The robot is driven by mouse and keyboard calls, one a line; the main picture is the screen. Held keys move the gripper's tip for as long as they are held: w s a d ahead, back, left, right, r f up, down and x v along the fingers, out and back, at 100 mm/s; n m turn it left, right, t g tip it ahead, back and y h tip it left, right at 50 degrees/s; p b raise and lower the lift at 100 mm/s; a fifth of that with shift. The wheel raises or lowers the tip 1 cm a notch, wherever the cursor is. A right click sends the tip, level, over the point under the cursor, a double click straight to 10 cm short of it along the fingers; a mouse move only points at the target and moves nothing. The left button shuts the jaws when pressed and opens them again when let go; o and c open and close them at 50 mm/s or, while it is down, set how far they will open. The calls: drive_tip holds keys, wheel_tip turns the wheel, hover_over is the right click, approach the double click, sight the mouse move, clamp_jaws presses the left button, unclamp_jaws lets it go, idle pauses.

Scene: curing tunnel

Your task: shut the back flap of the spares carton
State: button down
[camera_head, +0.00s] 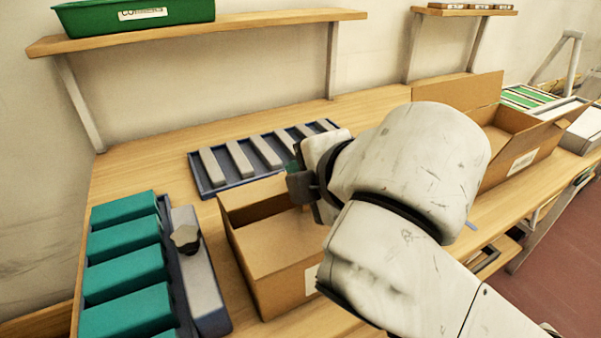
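Two brown cartons stand on the bench, and I cannot read either label to tell which is the spares carton. The nearer carton (285,279) is in the middle; its left and back walls show, and my arm hides its right part. The farther carton (522,150) at the right has a back flap (462,92) standing up and another flap raised at its right. My gripper (300,182) is at the back edge of the nearer carton, dark fingers low beside it. Whether it touches the cardboard, or is open or shut, I cannot tell.
A blue tray of grey bars (207,190) lies behind the nearer carton. Teal blocks (125,238) and a grey fixture with a knob (186,238) stand at its left. A shelf (240,20) with a green bin (135,15) hangs above. Bare bench shows behind the bar tray.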

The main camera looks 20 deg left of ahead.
drive_tip(key=shift+s+f, duration=0.1)
drive_tip(key=shift+f, duration=0.45)
drive_tip(key=c, duration=1.1)
unclamp_jaws()
drive_tip(key=shift+o, duration=0.7)
drive_tip(key=shift+r, duration=0.2)
